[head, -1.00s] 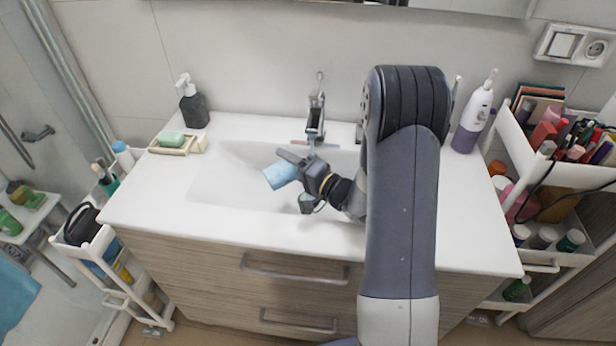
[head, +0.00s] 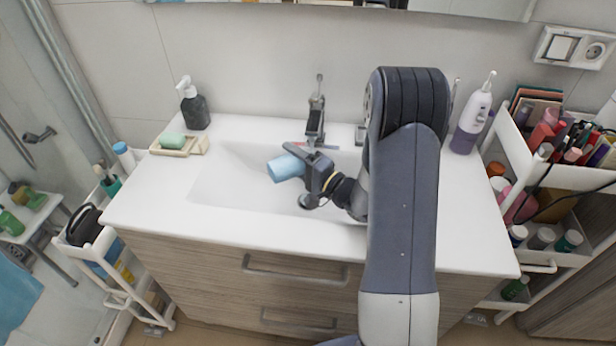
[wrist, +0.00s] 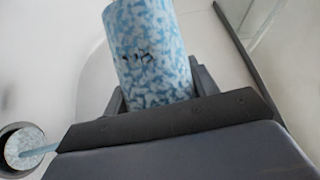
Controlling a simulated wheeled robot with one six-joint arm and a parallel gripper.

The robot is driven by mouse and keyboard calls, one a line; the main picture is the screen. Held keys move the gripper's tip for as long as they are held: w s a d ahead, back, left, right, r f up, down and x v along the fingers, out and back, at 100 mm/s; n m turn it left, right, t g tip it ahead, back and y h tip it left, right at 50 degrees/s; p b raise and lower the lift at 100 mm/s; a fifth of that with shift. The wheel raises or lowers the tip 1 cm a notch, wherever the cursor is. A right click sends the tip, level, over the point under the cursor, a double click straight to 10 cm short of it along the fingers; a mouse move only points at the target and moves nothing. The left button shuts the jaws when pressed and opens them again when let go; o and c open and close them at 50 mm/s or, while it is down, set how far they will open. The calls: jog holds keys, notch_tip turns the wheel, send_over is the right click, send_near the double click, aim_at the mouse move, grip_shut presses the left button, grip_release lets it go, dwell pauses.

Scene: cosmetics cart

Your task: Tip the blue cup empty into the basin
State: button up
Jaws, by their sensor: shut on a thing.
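The blue cup (head: 286,167) is held over the basin (head: 225,190), lying nearly on its side, with one end toward the left. My gripper (head: 305,164) is shut on it from the right. In the wrist view the cup (wrist: 148,50) has a mottled blue and white side with small dark marks, and sits between the fingers. Its inside is hidden, so I cannot tell whether it holds anything. The drain (head: 308,201) lies below and right of the cup. In the wrist view a mottled blue shape shows in the dark ring of the drain (wrist: 12,130); its nature is unclear.
The faucet (head: 316,115) stands behind the cup, close to my gripper. A soap dish (head: 168,151) and a dark pump bottle (head: 194,108) are at the back left. The basin's left part is clear.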

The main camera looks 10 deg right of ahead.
jog(key=shift+d+r+m, duration=0.1)
jog(key=shift+r+m, duration=0.25)
jog(key=shift+m, duration=0.05)
